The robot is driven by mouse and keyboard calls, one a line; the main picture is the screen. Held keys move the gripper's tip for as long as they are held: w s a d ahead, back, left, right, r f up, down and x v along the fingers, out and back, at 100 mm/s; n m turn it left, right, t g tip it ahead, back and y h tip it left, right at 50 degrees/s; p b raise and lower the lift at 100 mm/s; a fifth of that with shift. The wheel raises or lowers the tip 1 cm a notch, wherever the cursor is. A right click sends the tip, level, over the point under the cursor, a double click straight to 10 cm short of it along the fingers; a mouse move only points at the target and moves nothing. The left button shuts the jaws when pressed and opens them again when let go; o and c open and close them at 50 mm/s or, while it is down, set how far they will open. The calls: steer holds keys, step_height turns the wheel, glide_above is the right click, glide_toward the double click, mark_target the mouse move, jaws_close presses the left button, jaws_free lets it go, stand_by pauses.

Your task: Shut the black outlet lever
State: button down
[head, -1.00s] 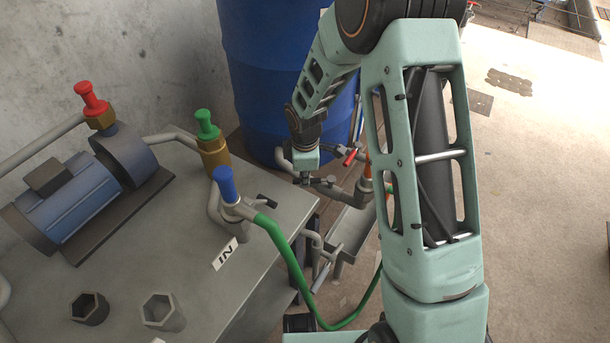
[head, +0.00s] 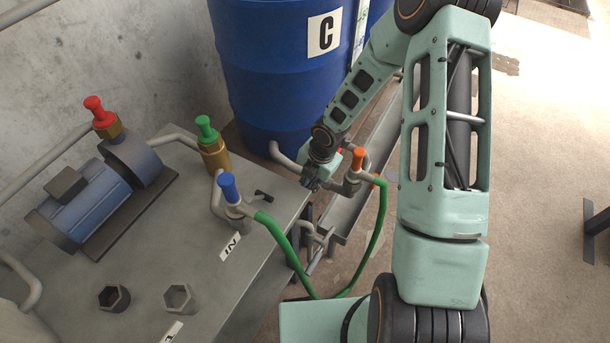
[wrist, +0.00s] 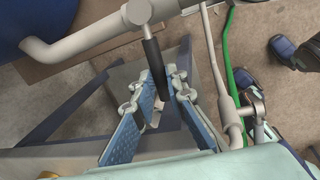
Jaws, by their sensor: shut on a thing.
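The black outlet lever (wrist: 152,60) hangs from a grey pipe fitting in the wrist view. Its dark handle runs down between the two blue ribbed fingers of my gripper (wrist: 160,105), which are shut on it. In the head view my gripper (head: 314,180) is at the outlet piping below the blue drum (head: 265,90), just left of the orange-capped valve (head: 358,158). The lever is hidden behind my gripper in that view.
A grey metal table (head: 185,235) on the left carries a blue pump motor (head: 90,200) and red, green and blue valves. A green hose (head: 283,245) loops beside my arm. A metal trough (head: 365,205) lies beyond the gripper. Open floor is at right.

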steer(key=shift+s+d+r+n+p, duration=0.15)
steer(key=shift+d+n+p, duration=0.25)
steer(key=shift+n+p, duration=0.2)
steer(key=c, duration=1.9)
jaws_free()
steer(key=shift+c, duration=0.2)
step_height(320, 180, up, 12)
steer(key=s+d, duration=0.1)
steer(key=d, duration=0.1)
steer(key=shift+s+f, duration=0.2)
steer(key=shift+f, duration=0.05)
